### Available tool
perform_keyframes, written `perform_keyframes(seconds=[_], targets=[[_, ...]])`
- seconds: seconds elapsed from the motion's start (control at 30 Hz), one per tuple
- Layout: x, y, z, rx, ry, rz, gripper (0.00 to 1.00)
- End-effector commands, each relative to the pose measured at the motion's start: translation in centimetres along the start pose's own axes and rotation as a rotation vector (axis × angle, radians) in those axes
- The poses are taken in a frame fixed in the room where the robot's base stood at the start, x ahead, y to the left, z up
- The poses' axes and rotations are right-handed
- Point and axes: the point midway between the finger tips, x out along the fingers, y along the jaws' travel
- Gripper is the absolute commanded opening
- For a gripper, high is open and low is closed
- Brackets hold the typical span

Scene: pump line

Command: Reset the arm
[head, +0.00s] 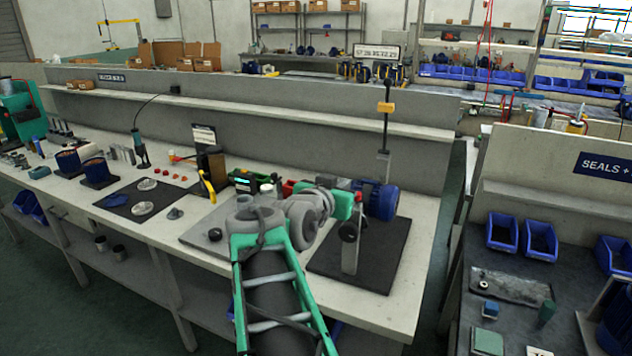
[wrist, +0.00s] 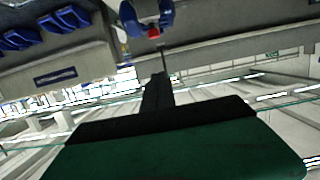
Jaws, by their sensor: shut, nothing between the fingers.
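My arm reaches from the bottom of the head view over the workbench (head: 425,232). In the wrist view my gripper (wrist: 158,85) shows as dark fingers closed together beyond a green body, with nothing held. In the head view the fingertips cannot be made out among the arm's end links and the pump parts. A blue motor (head: 381,201) stands on a black mat (head: 385,262) close to the arm's end. The motor also appears at the top of the wrist view (wrist: 150,12), beyond the fingers. The wrist picture is turned over, with the ceiling low in it.
A grey upright with a black knob (head: 349,232) stands on the mat. A tall post (head: 386,125) with a yellow block rises behind the motor. Left along the bench are discs on a dark mat (head: 120,205) and small red parts. A seals bench (head: 480,265) with blue bins stands at right.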

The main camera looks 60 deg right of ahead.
Motion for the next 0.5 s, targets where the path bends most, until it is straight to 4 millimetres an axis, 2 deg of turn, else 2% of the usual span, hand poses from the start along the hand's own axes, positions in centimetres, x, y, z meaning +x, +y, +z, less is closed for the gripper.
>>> perform_keyframes(seconds=[0.1,0.17,0.27,0.3,0.37,0.4,0.47,0.5], targets=[[0.0,0.0,0.0,0.000,0.000,0.000,0.00],[0.0,0.2,1.2,-0.034,-0.049,0.007,0.00],[-0.7,-1.2,6.7,-0.101,-0.252,-0.040,0.00],[-1.5,-1.9,9.7,-0.138,-0.350,-0.072,0.00],[-3.5,-3.0,14.5,-0.205,-0.509,-0.138,0.00],[-5.4,-3.7,17.4,-0.254,-0.614,-0.189,0.00],[-9.0,-4.5,21.4,-0.334,-0.761,-0.275,0.00],[-11.8,-5.5,23.5,-0.399,-0.844,-0.346,0.00]])
